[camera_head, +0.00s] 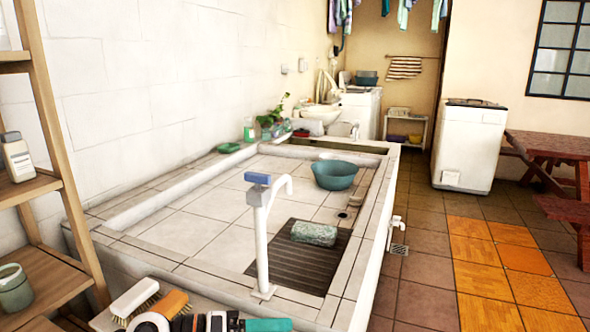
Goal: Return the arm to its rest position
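The tiled washbasin (205,232) fills the middle. A white tap post with a blue top (259,215) stands at its near side. A teal bowl (335,175) sits inside the basin toward the right.
A wooden shelf (60,180) with a bottle (17,157) and a cup (14,290) stands at left. Brushes (135,298) lie at the bottom edge beside partly cut-off dark and teal items. The tiled floor (425,280) is clear.

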